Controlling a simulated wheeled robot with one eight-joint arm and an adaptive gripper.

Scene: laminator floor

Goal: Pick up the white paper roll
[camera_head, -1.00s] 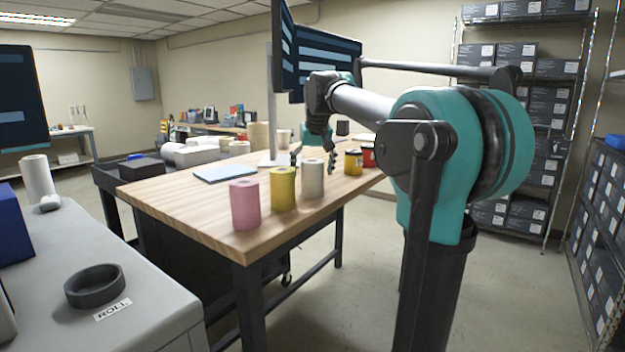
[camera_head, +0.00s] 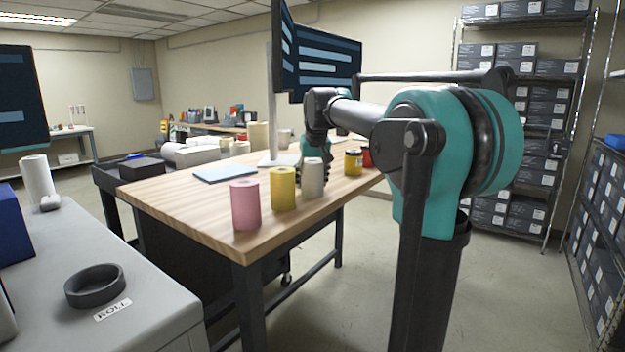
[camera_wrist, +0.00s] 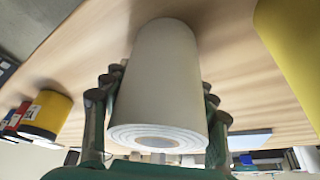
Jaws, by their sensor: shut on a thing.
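The white paper roll (camera_head: 312,178) stands upright on the wooden table, at the right end of a row with a yellow roll (camera_head: 283,188) and a pink roll (camera_head: 245,205). The yellow roll (camera_wrist: 295,50) shows at the upper right there. I cannot see any gap between the white roll and the table.
A yellow container (camera_head: 353,163) stands to the right of the white roll, with a red one (camera_head: 367,157) behind it. A blue-grey pad (camera_head: 225,174) lies on the table (camera_head: 190,205). A grey counter (camera_head: 150,318) at the left carries a dark ring (camera_head: 95,286).

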